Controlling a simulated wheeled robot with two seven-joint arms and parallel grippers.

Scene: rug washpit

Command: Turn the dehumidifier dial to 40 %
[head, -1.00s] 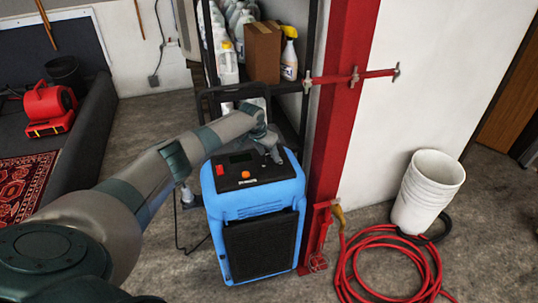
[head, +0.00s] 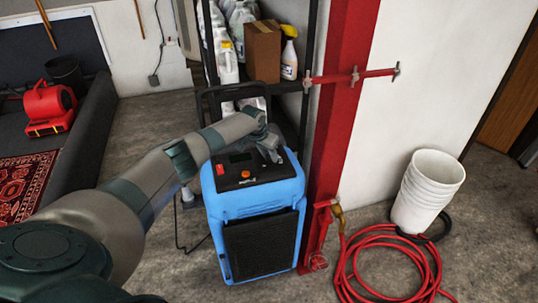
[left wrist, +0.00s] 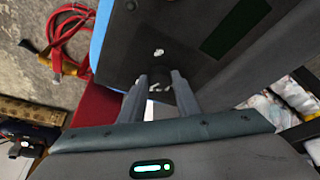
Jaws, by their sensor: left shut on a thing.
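The blue dehumidifier (head: 230,207) stands on the floor in the middle of the head view, its black top panel (head: 266,172) facing up. The panel has a red switch, an orange button and a dark display. My left gripper (head: 273,157) reaches down to the panel's right side and is shut on the dial. The dial is mostly hidden by the fingers, so its setting cannot be read. In the left wrist view the two fingers (left wrist: 161,82) reach the dark panel (left wrist: 172,35), with small white marks between and beyond their tips. My right gripper is not in view.
A red post (head: 340,120) stands close to the dehumidifier's right side. A shelf with bottles and a cardboard box (head: 263,50) is behind it. A red hose (head: 385,238) and white buckets (head: 427,190) are on the floor at right.

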